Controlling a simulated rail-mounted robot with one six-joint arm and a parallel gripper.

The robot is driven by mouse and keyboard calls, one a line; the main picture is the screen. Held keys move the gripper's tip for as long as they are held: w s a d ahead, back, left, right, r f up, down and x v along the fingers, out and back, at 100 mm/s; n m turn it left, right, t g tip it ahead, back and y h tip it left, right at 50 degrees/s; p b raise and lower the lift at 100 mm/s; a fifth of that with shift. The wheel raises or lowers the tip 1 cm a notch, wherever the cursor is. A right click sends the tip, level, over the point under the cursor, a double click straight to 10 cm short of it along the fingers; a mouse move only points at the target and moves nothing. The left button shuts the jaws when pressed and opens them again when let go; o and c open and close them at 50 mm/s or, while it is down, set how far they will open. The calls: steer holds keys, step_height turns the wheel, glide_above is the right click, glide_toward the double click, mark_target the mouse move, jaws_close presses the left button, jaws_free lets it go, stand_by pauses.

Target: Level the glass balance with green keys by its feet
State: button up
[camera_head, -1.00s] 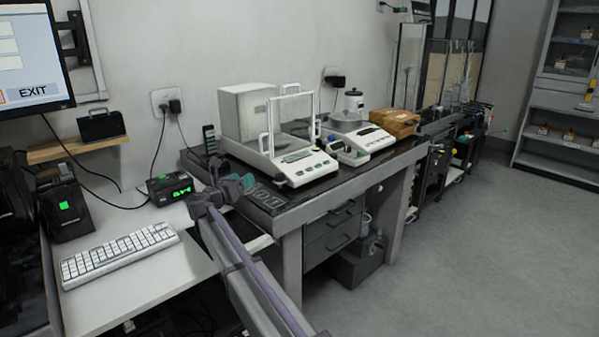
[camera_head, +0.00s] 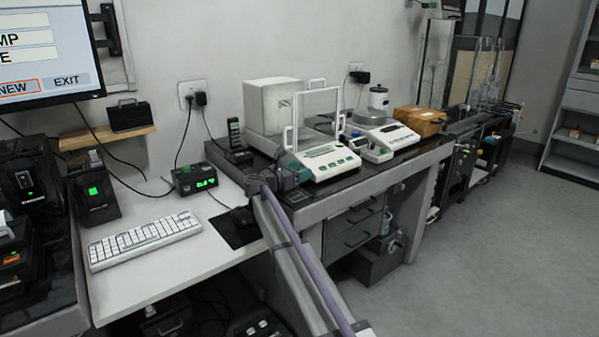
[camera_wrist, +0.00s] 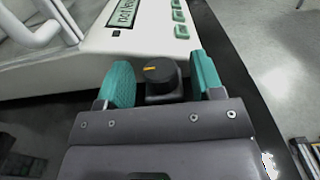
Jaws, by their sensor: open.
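The glass balance with green keys (camera_head: 331,161) stands on the dark-topped weighing table, its glass draft shield (camera_head: 318,112) upright behind the key panel. In the wrist view its white front (camera_wrist: 130,42) shows the display and green keys. A black round foot knob (camera_wrist: 160,70) with a yellow mark sits at the balance's edge. My gripper (camera_wrist: 162,78) is open, with one teal finger on each side of this knob and small gaps visible. In the head view my gripper (camera_head: 298,174) is at the balance's near left corner. The other feet are hidden.
A second balance (camera_head: 385,134) with a round pan and a small handled device (camera_head: 370,150) stand to the right. A cardboard box (camera_head: 420,120) is farther along. A keyboard (camera_head: 145,239) and a green-lit display box (camera_head: 194,180) lie on the left desk. The floor at right is clear.

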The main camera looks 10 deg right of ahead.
steer(key=shift+c, duration=0.3)
steer(key=c, duration=0.9)
steer(key=shift+s+d+n+t+y, duration=0.15)
steer(key=shift+n+t+y, duration=0.3)
steer(key=shift+t, duration=0.25)
steer(key=shift+n+t, duration=0.25)
steer(key=shift+t, duration=0.05)
steer(key=o, duration=1)
steer(key=shift+c, duration=0.2)
steer(key=v, duration=1)
steer(key=shift+s+a, duration=0.15)
steer(key=shift+a, duration=0.25)
